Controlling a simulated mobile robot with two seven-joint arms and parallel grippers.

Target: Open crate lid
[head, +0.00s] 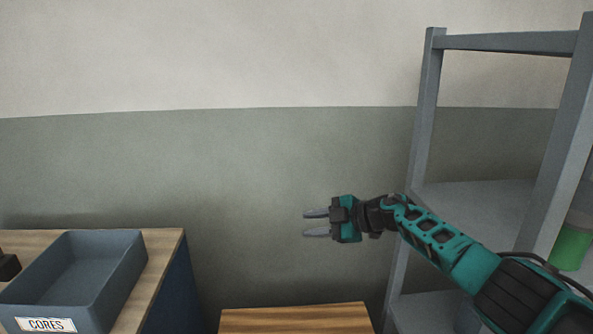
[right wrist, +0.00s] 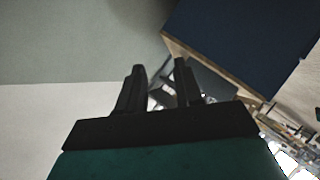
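My right gripper (head: 317,224) is in the middle of the head view, fingers pointing left, apart, with nothing between them. It is held in the air in front of the wall. The right wrist view also shows its two dark fingers (right wrist: 160,88) apart and empty. A wooden top (head: 295,318) shows at the bottom edge of the head view, below the gripper; the rest of it is cut off, so I cannot tell whether it is the crate lid. My left gripper is not in view.
A blue-grey bin labelled CORES (head: 113,285) stands on a wood-topped bench (head: 165,245) at the left. A grey shelf rack (head: 425,120) stands at the right, with a green container (head: 570,247) on it.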

